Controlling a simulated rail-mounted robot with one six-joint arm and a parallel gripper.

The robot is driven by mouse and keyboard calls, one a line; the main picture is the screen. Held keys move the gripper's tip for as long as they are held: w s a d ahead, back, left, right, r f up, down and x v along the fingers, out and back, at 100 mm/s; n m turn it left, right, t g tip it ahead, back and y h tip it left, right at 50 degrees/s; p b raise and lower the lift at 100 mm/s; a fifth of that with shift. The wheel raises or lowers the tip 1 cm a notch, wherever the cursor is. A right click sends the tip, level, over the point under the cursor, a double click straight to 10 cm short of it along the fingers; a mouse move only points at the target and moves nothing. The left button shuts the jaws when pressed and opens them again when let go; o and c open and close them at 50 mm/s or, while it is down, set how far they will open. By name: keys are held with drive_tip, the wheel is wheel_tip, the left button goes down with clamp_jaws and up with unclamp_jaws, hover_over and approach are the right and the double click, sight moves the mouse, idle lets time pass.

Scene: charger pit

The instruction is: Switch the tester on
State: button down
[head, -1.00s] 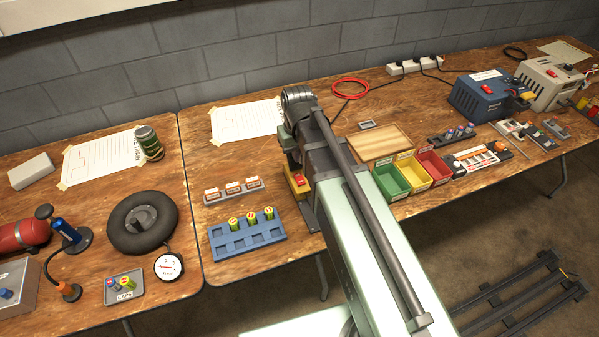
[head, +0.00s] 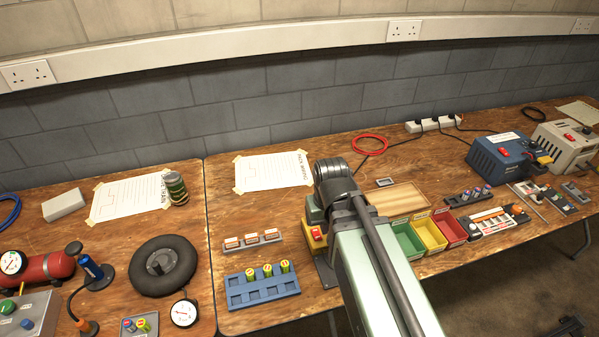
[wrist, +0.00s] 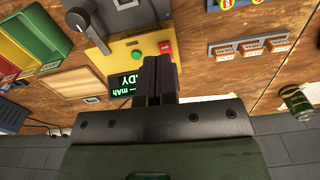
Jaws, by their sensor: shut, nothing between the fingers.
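The yellow tester (wrist: 118,62) stands on the bench, with a grey lever, a green button (wrist: 137,55), a red switch (wrist: 165,47) and a dark display (wrist: 128,82) with lit green letters, partly covered by my fingers. In the head view the tester (head: 307,247) shows at the left of my arm, its red switch (head: 318,234) on top; my arm hides part of it. My gripper (wrist: 157,60) is shut and empty. Its tips appear just beside the red switch in the wrist view; I cannot tell whether they touch it.
A blue tray (head: 263,292) with several yellow-green cells and a grey strip (head: 252,244) of labelled pieces lie left of the tester. Green (head: 406,243), yellow (head: 429,236) and red (head: 451,230) bins and a wooden board (head: 398,199) lie to its right.

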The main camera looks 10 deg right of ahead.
sight(318, 237)
drive_tip(key=w+r+n+p, duration=0.1)
drive_tip(key=w+n, duration=0.5)
drive_tip(key=n, duration=1.2)
drive_tip(key=shift+w+r+n, duration=0.4)
drive_tip(key=shift+r, duration=0.25)
wheel_tip(318, 237, down, 14)
drive_tip(key=b, duration=1.4)
drive_tip(key=shift+f, duration=0.15)
drive_tip(key=shift+d, duration=0.1)
